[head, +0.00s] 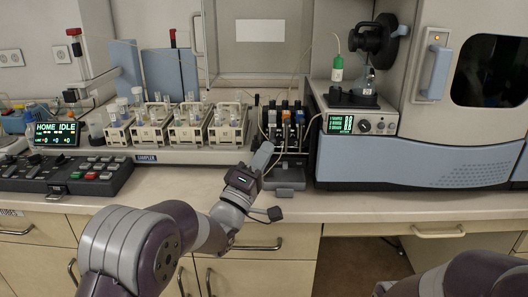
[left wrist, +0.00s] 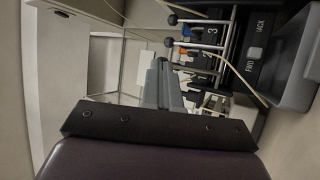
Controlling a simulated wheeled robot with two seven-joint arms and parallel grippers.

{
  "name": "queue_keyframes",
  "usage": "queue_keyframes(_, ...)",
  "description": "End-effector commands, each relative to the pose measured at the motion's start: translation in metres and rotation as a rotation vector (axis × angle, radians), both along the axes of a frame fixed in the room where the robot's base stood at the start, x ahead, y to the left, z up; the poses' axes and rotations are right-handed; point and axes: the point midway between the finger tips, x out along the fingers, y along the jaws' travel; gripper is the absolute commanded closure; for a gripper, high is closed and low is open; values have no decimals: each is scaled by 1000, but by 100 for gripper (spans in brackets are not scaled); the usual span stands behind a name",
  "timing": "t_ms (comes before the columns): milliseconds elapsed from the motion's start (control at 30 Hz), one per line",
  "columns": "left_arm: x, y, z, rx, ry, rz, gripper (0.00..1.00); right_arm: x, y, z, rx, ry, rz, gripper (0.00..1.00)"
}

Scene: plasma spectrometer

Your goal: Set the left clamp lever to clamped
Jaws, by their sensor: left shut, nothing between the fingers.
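The black pump unit (head: 285,128) stands between the sample racks and the spectrometer, with upright levers and white, blue and orange parts. In the left wrist view it appears turned sideways, with two ball-ended levers, an upper one (left wrist: 205,20) and a lower one (left wrist: 200,45), and a number 3 beside them. I cannot tell the left clamp lever's setting; my gripper covers part of that side. My left gripper (head: 265,153) is shut and empty just in front of the pump's left side; its fingers show in the left wrist view (left wrist: 163,75). My right gripper is out of view.
Racks of vials (head: 185,130) stand left of the pump on the sampler. The spectrometer (head: 420,160) with a green display stands to the right. A thin tube crosses near the levers. The bench front (head: 200,188) is mostly clear; a keypad (head: 70,175) is at left.

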Motion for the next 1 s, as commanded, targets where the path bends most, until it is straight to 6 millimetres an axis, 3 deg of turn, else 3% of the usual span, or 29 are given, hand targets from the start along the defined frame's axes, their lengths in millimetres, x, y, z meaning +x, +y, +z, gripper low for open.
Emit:
queue_keyframes(33, 2, 0, 19, 0, 42, 0, 100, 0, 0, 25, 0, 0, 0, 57)
queue_keyframes(567, 35, 0, 53, 0, 525, 0, 100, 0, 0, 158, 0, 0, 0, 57)
queue_keyframes(600, 35, 0, 39, 1, 528, 0, 100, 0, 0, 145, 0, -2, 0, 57)
queue_keyframes(633, 35, 0, 37, 0, 526, -1, 100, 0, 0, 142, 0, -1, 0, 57)
queue_keyframes(867, 31, 2, 37, 0, 522, 0, 100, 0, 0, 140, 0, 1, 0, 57)
queue_keyframes(1000, 12, 12, 36, 0, 522, 0, 100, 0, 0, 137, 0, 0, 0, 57)
